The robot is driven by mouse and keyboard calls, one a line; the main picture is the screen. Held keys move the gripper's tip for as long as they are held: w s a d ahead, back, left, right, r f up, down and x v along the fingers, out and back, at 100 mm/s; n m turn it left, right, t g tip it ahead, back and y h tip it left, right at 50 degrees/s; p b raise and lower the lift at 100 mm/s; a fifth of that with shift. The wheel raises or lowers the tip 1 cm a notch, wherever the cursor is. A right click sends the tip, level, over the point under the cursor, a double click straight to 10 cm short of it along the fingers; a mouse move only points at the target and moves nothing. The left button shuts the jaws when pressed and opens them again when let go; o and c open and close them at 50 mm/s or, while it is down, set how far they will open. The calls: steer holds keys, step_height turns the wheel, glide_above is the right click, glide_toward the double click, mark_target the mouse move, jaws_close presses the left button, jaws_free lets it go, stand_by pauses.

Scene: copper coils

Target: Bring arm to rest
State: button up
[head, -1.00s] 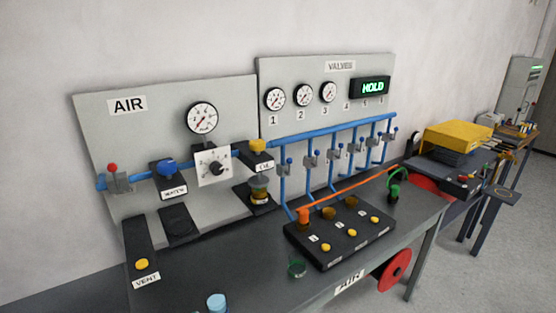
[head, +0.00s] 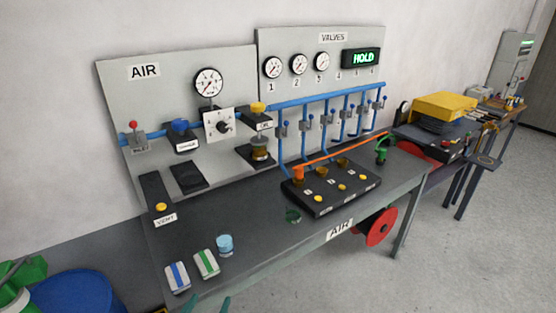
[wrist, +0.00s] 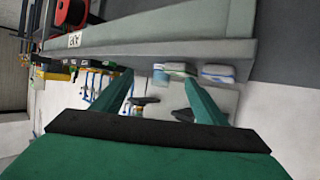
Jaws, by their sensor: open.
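My gripper (wrist: 158,88) shows in the wrist view as two dark green fingers spread apart, with nothing between them. In the head view only the green fingertips (head: 206,304) show at the bottom edge, in front of the bench (head: 218,263). The rest of my arm is out of the head view. The wrist view sees the bench from a tilted, turned angle, with the bench edge (wrist: 150,48) above the fingers in the picture.
A blue-striped box (head: 177,275), a green-striped box (head: 206,263) and a light blue cup (head: 225,244) stand near the bench's front left. The AIR panel (head: 110,85) and VALVES panel (head: 310,50) stand behind. A blue drum (head: 75,293) is at lower left. Floor at right is clear.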

steer(key=s+d+f+n+y, duration=0.1)
steer(key=s+d+f, duration=0.4)
steer(key=s+d, duration=0.15)
steer(key=s+d+f+n+y, duration=0.2)
steer(key=s+d+f, duration=0.3)
steer(key=s, duration=0.3)
steer(key=s+d+r+m+t+h, duration=0.1)
steer(key=s+d+r, duration=0.3)
steer(key=s, duration=0.5)
steer(key=s+d+r+m+t+h, duration=0.1)
steer(key=s+d+r, duration=0.3)
steer(key=s, duration=0.6)
steer(key=shift+s+r, duration=0.25)
steer(key=shift+r, duration=0.1)
